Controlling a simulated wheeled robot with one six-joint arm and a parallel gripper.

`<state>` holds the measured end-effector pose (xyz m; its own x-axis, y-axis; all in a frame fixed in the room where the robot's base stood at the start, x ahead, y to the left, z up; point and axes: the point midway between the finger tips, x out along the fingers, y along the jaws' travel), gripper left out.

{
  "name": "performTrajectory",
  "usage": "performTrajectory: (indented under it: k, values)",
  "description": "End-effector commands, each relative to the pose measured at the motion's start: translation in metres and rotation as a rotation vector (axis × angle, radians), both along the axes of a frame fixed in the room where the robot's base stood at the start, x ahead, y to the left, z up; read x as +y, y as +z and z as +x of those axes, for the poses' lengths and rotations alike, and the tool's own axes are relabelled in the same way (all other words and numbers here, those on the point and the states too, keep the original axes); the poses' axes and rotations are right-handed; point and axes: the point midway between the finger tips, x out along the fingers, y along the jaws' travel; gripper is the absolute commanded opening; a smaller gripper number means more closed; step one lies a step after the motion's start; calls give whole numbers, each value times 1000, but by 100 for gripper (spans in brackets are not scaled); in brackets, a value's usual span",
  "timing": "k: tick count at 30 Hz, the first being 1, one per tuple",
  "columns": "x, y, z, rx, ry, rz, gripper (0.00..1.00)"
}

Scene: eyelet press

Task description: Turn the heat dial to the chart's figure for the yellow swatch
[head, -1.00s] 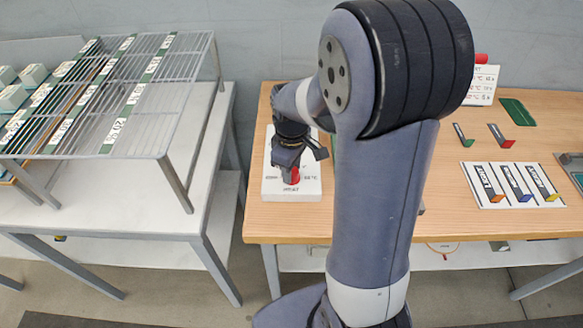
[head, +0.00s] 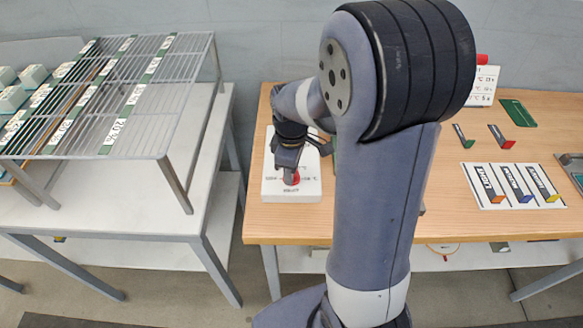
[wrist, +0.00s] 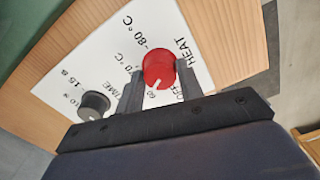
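The heat dial (wrist: 158,68) is a red knob on a white panel (wrist: 105,50); it also shows in the head view (head: 295,179). Its white pointer faces the 60 mark. The 70 and 80 °C marks and OFF are printed around it. My gripper (wrist: 158,82) has one finger on each side of the knob, and both appear to touch it. The yellow swatch (head: 543,182) is the rightmost of three on a white board. The chart seems to be the white card (head: 484,84) at the back, partly hidden by my arm, its figures too small to read.
A black time knob (wrist: 94,104) sits beside the heat dial on the same panel. A wire rack (head: 165,100) stands on the white table at left. Two loose swatches (head: 463,136) (head: 500,137) and a green mat (head: 518,113) lie on the wooden table (head: 440,220).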

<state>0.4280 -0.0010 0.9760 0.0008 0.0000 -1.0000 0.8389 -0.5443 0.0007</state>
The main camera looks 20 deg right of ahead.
Motion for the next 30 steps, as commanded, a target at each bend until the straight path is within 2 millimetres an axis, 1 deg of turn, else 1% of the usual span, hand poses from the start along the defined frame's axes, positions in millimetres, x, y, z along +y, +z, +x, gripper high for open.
performTrajectory:
  k: [1,6,7,14,17,20,27,30]
  values:
    - [0,0,0,0,0,0,40]
    - [0,0,0,0,0,0,54]
    - [0,0,0,0,0,0,55]
    - [0,1,0,0,0,0,55]
    - [0,7,0,-2,0,0,55]
    - [0,22,1,-5,-1,0,55]
    - [0,71,1,-6,-1,0,55]
    - [0,88,1,-4,0,0,55]
